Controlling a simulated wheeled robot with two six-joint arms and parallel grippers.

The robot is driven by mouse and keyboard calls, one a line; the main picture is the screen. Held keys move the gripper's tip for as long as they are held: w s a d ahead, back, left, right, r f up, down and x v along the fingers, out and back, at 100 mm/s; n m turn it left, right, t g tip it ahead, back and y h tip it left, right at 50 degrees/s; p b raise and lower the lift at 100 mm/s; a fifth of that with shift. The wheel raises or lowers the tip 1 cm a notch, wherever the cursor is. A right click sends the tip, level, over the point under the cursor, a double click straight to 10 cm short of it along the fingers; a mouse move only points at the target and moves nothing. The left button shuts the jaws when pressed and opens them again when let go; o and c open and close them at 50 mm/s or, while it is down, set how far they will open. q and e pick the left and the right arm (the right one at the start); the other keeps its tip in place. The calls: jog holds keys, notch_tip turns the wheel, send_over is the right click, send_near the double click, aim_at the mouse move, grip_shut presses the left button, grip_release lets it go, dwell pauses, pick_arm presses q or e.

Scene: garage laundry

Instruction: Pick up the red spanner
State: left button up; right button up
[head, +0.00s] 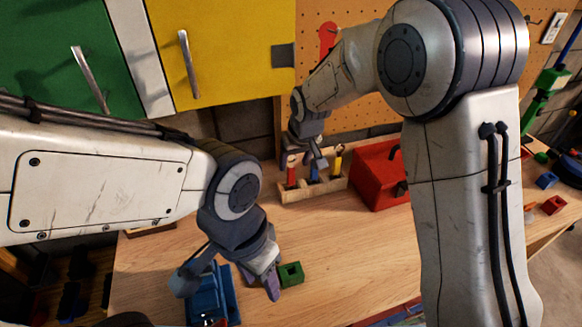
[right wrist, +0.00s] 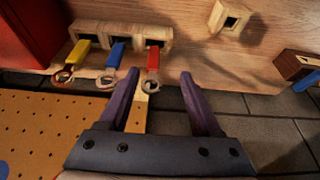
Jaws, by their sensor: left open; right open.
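The red spanner (head: 291,174) stands in the left slot of a wooden rack (head: 325,188) at the back of the bench. In the right wrist view, the red spanner (right wrist: 153,62) shows its red handle in the rack (right wrist: 110,33) and a ring end outward. My right gripper (right wrist: 159,78) is open, its purple fingers either side of the ring end in that view; contact cannot be told. In the head view, my right gripper (head: 308,158) is at the rack, partly hiding the spanners. My left gripper (head: 228,286) is open above the bench front, near a blue vise-like object (head: 212,302).
A blue spanner (right wrist: 116,56) and a yellow spanner (right wrist: 77,54) stand beside the red one. A red toolbox (head: 375,175) is right of the rack. A green block (head: 291,274) lies by my left gripper. Pegboard (head: 350,75) rises behind. The middle bench is clear.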

aim_at(292, 170)
jog(key=w+f+p, duration=0.1)
jog(key=w+f, duration=0.3)
jog(key=shift+f, duration=0.1)
jog(key=shift+w+f+p, duration=0.15)
jog(key=shift+f+p, duration=0.25)
jog(key=shift+f, duration=0.15)
jog(key=p+x, duration=0.2)
jog(key=x, duration=0.2)
jog(key=shift+w+a+f+p, duration=0.1)
jog(key=shift+a+f+p, duration=0.15)
jog(key=shift+p, duration=0.15)
jog(key=shift+w+f, duration=0.1)
jog(key=shift+f, duration=0.2)
jog(key=shift+c, duration=0.3)
grip_shut()
